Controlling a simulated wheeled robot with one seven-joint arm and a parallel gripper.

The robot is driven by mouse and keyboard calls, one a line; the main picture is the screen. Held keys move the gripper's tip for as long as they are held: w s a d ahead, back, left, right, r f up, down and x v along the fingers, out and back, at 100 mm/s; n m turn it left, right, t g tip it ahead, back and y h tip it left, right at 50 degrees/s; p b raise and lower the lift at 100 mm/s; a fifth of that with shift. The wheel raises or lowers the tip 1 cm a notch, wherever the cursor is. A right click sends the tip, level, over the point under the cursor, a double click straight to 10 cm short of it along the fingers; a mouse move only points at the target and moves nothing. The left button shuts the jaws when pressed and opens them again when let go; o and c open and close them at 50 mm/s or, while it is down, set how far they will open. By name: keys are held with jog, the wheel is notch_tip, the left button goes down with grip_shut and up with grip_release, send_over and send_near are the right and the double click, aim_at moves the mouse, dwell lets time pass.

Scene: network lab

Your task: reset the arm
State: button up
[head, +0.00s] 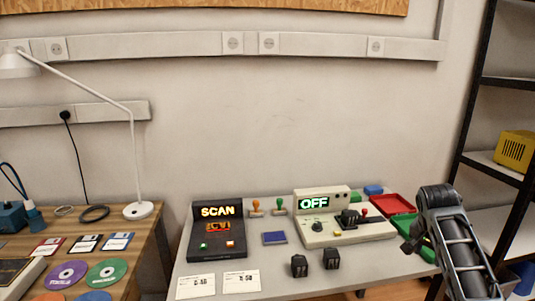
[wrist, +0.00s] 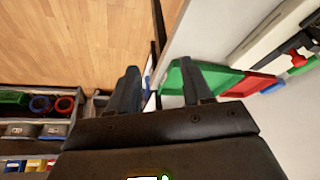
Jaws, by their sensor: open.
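My arm (head: 462,240) reaches in from the lower right in the head view, bent, beside the right end of the grey table. My gripper (wrist: 159,82) shows in the wrist view with its two dark fingers apart and nothing between them. It hangs by the table's edge, with a green tray (wrist: 212,78) just beyond the right finger.
The grey table (head: 255,285) carries a dark SCAN box (head: 215,240), a beige OFF device (head: 335,225), a red tray (head: 390,203) and two black blocks (head: 315,263). A black shelf (head: 475,125) stands right. Wooden floor (wrist: 75,40) lies left in the wrist view, with bins (wrist: 35,115).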

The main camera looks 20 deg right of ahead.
jog(key=s+a+f+n+t, duration=0.2)
jog(key=a+f, duration=0.3)
jog(key=a, duration=0.3)
jog(key=s+a+f+n+t+y, duration=0.15)
jog(key=a+f, duration=0.25)
jog(key=a, duration=0.4)
jog(key=s+a+f+n+t+h, duration=0.1)
jog(key=s+a+f+n+t, duration=0.1)
jog(key=a+f, duration=0.4)
jog(key=s+a+n+t+y, duration=0.1)
jog(key=s+a+n+t, duration=0.15)
jog(key=s+a, duration=0.6)
jog(key=s+a+r+n+t+y, duration=0.1)
jog(key=s+a+r+n, duration=0.1)
jog(key=s+a+r, duration=0.3)
jog(key=s+a+r+n+t, duration=0.1)
jog(key=s+a+r+n, duration=0.15)
jog(key=s, duration=0.45)
jog(key=s+a+r+n+t+y, duration=0.1)
jog(key=s+r+n+t+y, duration=0.1)
jog(key=s+r, duration=0.9)
notch_tip(320, 180, up, 4)
jog(key=shift+a+n+t, duration=0.35)
jog(key=shift+n+t, duration=0.2)
jog(key=shift+t, duration=0.35)
